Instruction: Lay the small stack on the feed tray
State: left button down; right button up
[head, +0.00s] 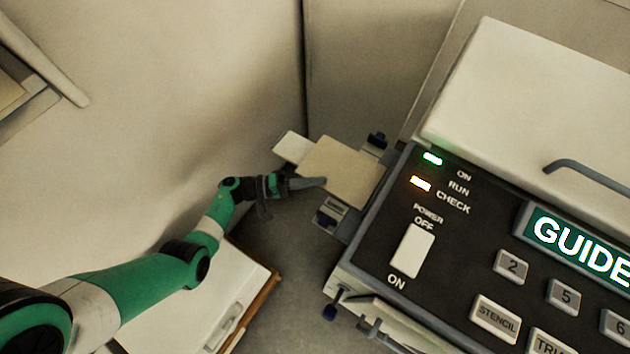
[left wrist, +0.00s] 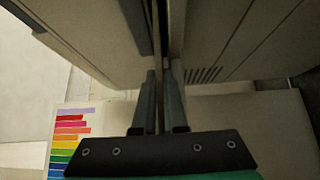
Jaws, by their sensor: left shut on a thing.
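The small stack (head: 343,172), a flat tan rectangle of sheets, is at the machine's left side over the feed tray (head: 359,217). It hides most of the tray; grey side parts with dark blue knobs show at its edges. My left gripper (head: 308,183) is shut on the stack's near left edge. In the left wrist view, the left gripper's two fingers (left wrist: 160,105) are close together around a thin edge. I cannot tell whether the stack touches the tray. My right gripper is not in view.
The machine's dark panel (head: 460,235) with buttons and its pale cover (head: 540,95) fill the right side. A clipboard with white paper (head: 205,305) lies at lower left. In the wrist view, a sheet with coloured bars (left wrist: 72,135) shows at left.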

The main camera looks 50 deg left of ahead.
pick_arm(q)
jog(key=shift+s+f, duration=0.1)
jog(key=shift+f, duration=0.5)
jog(key=c, duration=0.9)
grip_release()
jog(key=shift+f, duration=0.1)
jog(key=shift+s+a, duration=0.1)
jog(key=shift+a, duration=0.05)
jog(key=r+p+v, duration=0.1)
jog(key=p+v, duration=0.2)
jog(key=v, duration=0.8)
jog(key=shift+r, duration=0.15)
jog(key=shift+s, duration=0.1)
